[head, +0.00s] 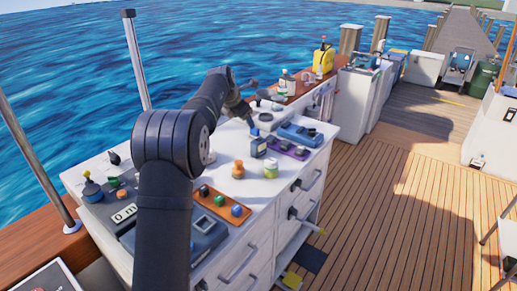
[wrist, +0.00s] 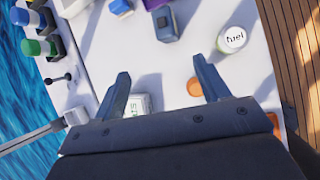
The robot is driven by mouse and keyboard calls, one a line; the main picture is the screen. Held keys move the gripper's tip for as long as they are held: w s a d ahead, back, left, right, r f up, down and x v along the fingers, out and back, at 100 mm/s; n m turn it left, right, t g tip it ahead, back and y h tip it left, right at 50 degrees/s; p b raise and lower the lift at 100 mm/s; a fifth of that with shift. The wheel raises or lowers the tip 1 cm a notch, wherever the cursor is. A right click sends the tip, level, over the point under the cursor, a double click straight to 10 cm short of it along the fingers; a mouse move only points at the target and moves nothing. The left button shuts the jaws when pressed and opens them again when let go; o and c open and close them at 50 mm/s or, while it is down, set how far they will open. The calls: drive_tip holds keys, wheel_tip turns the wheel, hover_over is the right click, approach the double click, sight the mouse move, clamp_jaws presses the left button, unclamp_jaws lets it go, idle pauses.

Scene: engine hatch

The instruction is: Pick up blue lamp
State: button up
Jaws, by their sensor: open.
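My gripper (wrist: 160,76) is open, with nothing between its fingers, above the white counter top. A small blue piece (head: 237,210) also sits on an orange board (head: 214,211) in the head view. I cannot tell for certain which is the blue lamp.
A jar marked "fuel" (wrist: 233,39) stands at the right in the wrist view. A small white box (wrist: 138,104) is partly hidden by my gripper.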

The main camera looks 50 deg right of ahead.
approach(258, 141)
drive_tip(key=x, duration=0.4)
drive_tip(key=shift+x, duration=2.85)
drive_tip(key=shift+d, duration=0.1)
drive_tip(key=shift+c, duration=0.2)
drive_tip(key=shift+r, duration=0.1)
drive_tip(key=c, duration=1.2)
